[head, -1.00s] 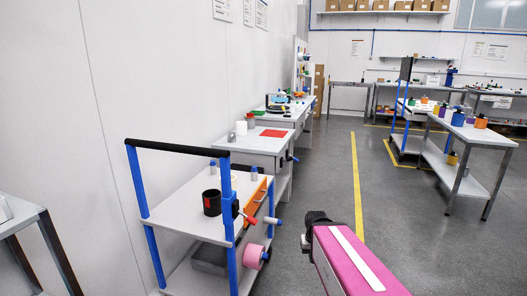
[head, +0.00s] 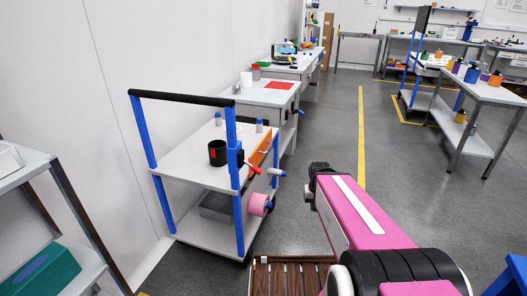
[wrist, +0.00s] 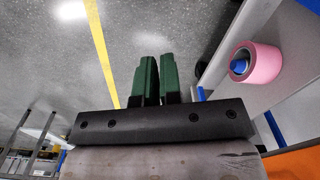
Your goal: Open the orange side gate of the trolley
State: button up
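The trolley (head: 183,165) stands left of centre in the head view, with blue posts, pale shelves and a black handle bar. Its orange side gate (head: 261,151) is on the right side of the top shelf and looks upright and closed. A red-and-white lever-like part (head: 254,169) sits by the front blue post, near the gate's near end. In the wrist view an orange panel (wrist: 297,163), likely the gate, shows at the bottom right corner. My gripper (wrist: 160,56) has green fingers, shut with nothing visible between them. It is apart from the gate.
A black mug (head: 217,152) stands on the top shelf. A brown slatted surface (head: 290,278) is in the foreground.

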jog(key=o, duration=0.5)
jog(key=shift+w+a+r, duration=0.1)
jog(key=shift+w, duration=0.2)
jog(key=m+y, duration=0.2)
jog(key=m, duration=0.2)
send_near(269, 147)
jog(key=shift+t, duration=0.3)
jog(key=f, duration=0.2)
jog(key=a+f, duration=0.1)
jog(key=f, duration=0.5)
jog(key=shift+s+a+f, duration=0.15)
jog(key=shift+a, duration=0.1)
grip_shut()
